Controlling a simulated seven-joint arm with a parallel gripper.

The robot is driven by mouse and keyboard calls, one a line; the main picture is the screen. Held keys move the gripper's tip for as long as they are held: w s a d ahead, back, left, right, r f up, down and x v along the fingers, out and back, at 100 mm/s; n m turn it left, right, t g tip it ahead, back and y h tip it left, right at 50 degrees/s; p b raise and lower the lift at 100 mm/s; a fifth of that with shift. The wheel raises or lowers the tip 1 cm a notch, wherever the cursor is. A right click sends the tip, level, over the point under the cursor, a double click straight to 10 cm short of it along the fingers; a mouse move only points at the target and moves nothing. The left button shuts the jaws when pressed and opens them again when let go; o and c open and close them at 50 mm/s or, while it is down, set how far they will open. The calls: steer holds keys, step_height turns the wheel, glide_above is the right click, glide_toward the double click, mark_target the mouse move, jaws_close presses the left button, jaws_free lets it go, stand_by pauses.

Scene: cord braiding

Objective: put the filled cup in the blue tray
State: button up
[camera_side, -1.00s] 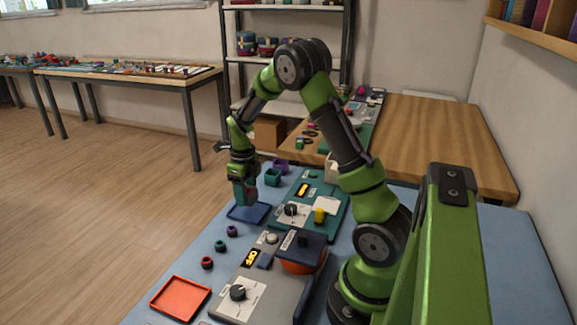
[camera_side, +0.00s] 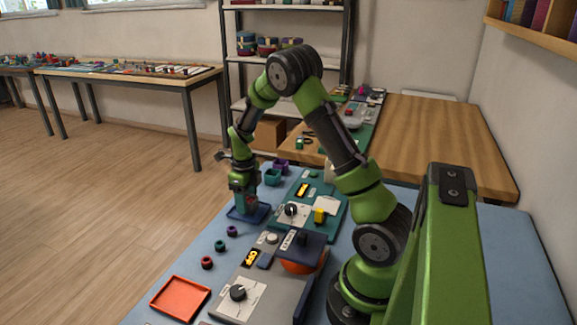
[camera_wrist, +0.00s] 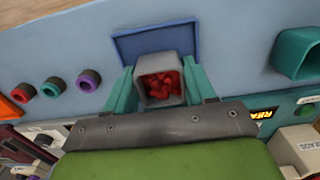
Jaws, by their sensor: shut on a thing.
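A grey square cup (camera_wrist: 158,64) filled with red pieces (camera_wrist: 162,86) sits between the two fingers of my gripper (camera_wrist: 160,82) in the wrist view. My gripper is shut on it. The blue tray (camera_wrist: 128,46) lies flat beneath and behind the cup in that view. In the side view my gripper (camera_side: 246,205) is low over the blue tray (camera_side: 262,216), and the cup is mostly hidden by the fingers. I cannot tell whether the cup touches the tray floor.
An orange tray (camera_side: 180,298) lies at the front left. Small red (camera_side: 207,262), green (camera_side: 220,245) and purple (camera_side: 232,230) rings stand on the blue table. A teal open cup (camera_side: 272,177) stands behind the tray. A teal panel (camera_side: 330,226) with a knob is to the right.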

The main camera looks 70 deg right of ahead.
steer(key=shift+f, duration=0.3)
stand_by(0.5)
steer(key=o, duration=1.1)
steer(key=shift+r, duration=0.15)
step_height(320, 180, up, 11)
stand_by(0.4)
